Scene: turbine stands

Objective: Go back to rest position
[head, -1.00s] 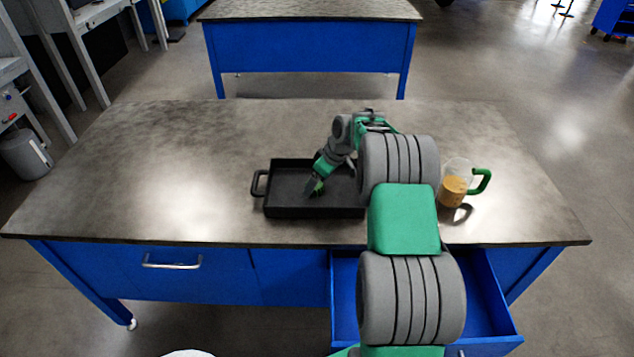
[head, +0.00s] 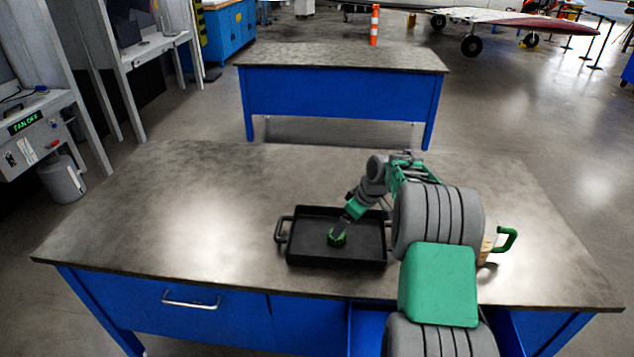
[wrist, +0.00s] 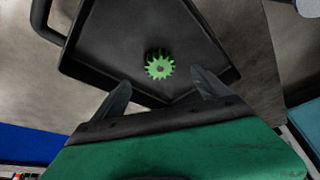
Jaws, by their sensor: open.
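My gripper (head: 340,229) is over the black tray (head: 300,255) on the workbench, and its fingers are apart with nothing between them. In the wrist view my gripper (wrist: 162,90) shows its two fingers spread on either side below a green gear (wrist: 160,66). The gear lies on the floor of the tray, which also shows in the wrist view (wrist: 100,50). In the head view the gear (head: 337,239) sits just under the fingertips. I cannot tell how high the fingers are above it.
An open blue drawer (head: 366,325) juts out at the bench's front. The left half of the bench top (head: 170,215) is clear. A second bench (head: 340,90) stands behind.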

